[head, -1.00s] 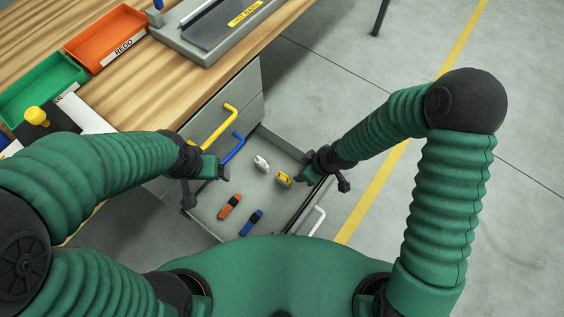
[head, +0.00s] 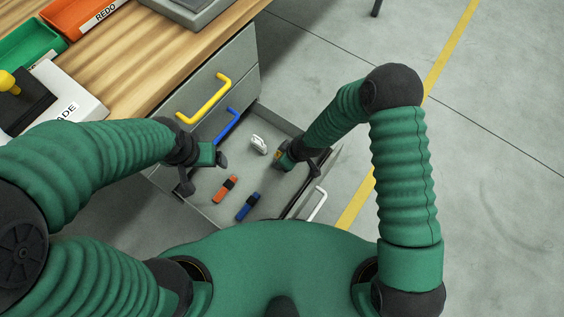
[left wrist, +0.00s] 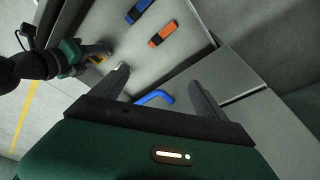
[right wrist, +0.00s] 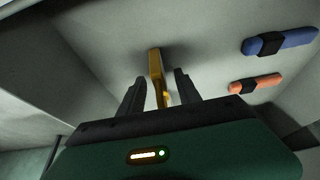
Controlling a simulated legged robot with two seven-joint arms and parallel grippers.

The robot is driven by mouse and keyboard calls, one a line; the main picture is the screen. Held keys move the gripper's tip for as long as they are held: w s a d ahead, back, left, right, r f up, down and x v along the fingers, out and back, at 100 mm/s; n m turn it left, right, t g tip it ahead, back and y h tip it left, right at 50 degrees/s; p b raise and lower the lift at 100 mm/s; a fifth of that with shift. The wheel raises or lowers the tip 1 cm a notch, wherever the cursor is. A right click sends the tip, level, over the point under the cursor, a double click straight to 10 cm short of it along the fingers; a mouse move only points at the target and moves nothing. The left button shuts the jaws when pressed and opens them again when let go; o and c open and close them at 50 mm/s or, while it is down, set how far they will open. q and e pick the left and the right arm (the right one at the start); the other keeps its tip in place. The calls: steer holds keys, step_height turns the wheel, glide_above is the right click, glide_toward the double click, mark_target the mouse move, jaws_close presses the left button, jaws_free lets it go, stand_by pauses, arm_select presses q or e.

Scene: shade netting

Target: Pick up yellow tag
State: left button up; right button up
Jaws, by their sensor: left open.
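The yellow tag (right wrist: 155,68) is on the drawer floor in the right wrist view, seen edge-on between the two fingers of my right gripper (right wrist: 159,85). The fingers stand closer together than my left ones. A narrow gap shows beside the tag; whether they press on it I cannot tell. In the head view my right gripper (head: 284,160) is low in the drawer and mostly hides the tag. My left gripper (head: 219,160) is open and empty over the drawer's left side. Its spread fingers also show in the left wrist view (left wrist: 158,80).
The open grey drawer (head: 265,115) also holds a white tag (head: 259,144), an orange tag (head: 226,189) and a blue tag (head: 248,207). A yellow handle (head: 205,101) and a blue handle (head: 228,127) stick out nearby. The wooden bench (head: 160,60) is at upper left.

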steer(key=shift+w+a+f, duration=0.1)
steer(key=shift+a+f, duration=0.05)
steer(key=shift+f, duration=0.25)
steer(key=shift+r, duration=0.15)
steer(key=shift+c, duration=0.3)
jaws_close()
